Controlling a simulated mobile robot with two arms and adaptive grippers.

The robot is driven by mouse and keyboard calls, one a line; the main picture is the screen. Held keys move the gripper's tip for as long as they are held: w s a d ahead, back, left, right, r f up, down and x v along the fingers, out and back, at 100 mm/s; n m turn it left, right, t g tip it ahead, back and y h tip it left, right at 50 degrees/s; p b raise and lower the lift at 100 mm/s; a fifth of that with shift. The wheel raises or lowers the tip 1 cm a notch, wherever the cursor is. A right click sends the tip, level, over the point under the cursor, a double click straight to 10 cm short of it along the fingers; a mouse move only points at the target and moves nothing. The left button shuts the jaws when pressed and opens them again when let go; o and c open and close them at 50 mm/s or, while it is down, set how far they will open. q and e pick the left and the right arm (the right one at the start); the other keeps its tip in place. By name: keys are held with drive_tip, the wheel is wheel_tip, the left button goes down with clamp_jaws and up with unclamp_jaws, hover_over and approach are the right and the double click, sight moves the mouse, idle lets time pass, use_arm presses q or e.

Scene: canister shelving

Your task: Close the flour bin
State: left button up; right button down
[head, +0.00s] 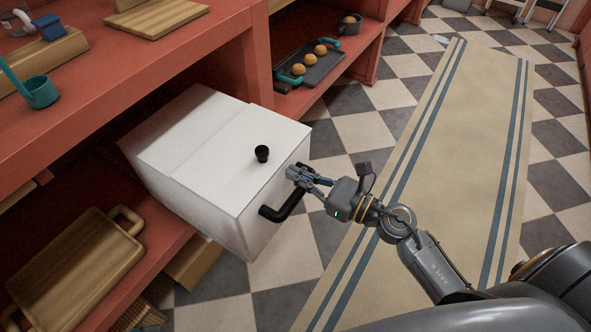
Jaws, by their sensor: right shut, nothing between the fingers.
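The flour bin (190,145) is a white box that juts out from the red shelving in the head view. Its top is flat, with a seam across it and a black knob (262,153) on the front part. A black bar handle (284,206) sits on its front face. My right gripper (298,174) is shut and empty at the front edge of the bin, above and beside the handle. I cannot tell whether its fingers touch the bin. My left gripper is not in view.
A dark tray with several buns (312,70) stands on the shelf behind the bin. A striped beige runner (440,150) covers clear floor on the right.

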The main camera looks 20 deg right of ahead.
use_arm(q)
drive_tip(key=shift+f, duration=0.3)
use_arm(e)
drive_tip(key=shift+w+a, duration=0.25)
drive_tip(key=shift+w, duration=0.05)
